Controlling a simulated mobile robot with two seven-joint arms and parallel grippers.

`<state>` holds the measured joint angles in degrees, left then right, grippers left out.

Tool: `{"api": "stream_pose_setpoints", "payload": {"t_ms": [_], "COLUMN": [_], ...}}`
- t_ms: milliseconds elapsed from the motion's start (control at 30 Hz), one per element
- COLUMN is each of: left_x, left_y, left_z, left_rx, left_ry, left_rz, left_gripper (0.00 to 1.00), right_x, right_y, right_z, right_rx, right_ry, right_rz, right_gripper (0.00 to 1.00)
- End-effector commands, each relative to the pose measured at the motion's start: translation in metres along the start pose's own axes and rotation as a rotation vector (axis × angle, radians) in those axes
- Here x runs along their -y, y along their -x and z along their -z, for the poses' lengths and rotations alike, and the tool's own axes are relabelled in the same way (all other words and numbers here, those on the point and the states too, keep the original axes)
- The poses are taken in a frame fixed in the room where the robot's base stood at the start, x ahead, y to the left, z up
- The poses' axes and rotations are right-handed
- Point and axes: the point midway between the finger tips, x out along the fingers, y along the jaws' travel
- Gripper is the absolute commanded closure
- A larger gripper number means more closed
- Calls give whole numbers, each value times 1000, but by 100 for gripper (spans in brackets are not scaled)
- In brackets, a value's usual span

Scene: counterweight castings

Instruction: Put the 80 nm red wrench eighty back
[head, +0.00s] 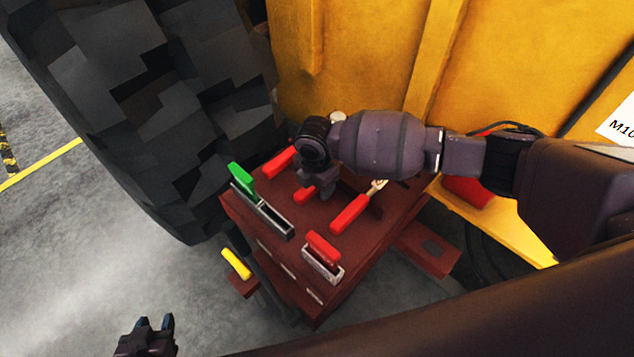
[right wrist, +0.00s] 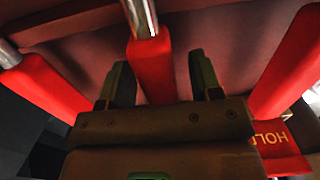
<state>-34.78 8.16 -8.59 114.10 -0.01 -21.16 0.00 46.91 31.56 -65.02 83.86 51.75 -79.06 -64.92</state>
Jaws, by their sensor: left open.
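Several red-handled wrenches lie on the dark red cart top: a left one (head: 280,162), a middle one (head: 305,194) partly hidden by my right gripper, and a right one (head: 350,213) with a metal head. No 80 Nm marking is readable. My right gripper (head: 322,187) is over the middle wrench. In the right wrist view, the middle red handle (right wrist: 150,68) with its metal shaft lies between the spread fingers (right wrist: 162,85), with a gap visible on the right side. My left gripper (head: 147,332) is open and empty at the bottom left, away from the cart.
The cart (head: 290,262) also carries a green-handled tool (head: 242,175) by a grey slotted holder and a red handle (head: 323,247) in a grey holder. A yellow handle (head: 236,263) is at its left side. A big tyre (head: 170,90) and yellow machine body (head: 360,60) close off the back.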

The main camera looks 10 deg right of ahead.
Motion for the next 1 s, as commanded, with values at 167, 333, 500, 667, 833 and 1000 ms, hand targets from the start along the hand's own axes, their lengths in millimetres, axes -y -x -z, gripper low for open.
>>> {"api": "stream_pose_setpoints", "payload": {"t_ms": [167,333,500,667,833,1000], "left_x": [0,0,0,1,1,2], "left_y": [-2,-3,-1,1,4,7], "left_z": [2,6,14,20,23,22], "left_rx": [-4,-10,-20,-26,-29,-23], "left_ry": [-1,-1,-2,-2,-1,0], "left_rz": [-1,-2,-1,-1,0,2], "left_gripper": [57,57,57,57,57,57], "right_x": [0,1,0,0,0,0], "right_y": [-1,3,26,57,85,102], "right_z": [0,0,-1,-1,0,0], "right_rx": [0,0,1,1,1,-1], "right_ry": [0,0,0,1,1,0], "right_rz": [1,2,-1,-3,-2,-1], "right_gripper": [42,42,42,42,42,42]}}
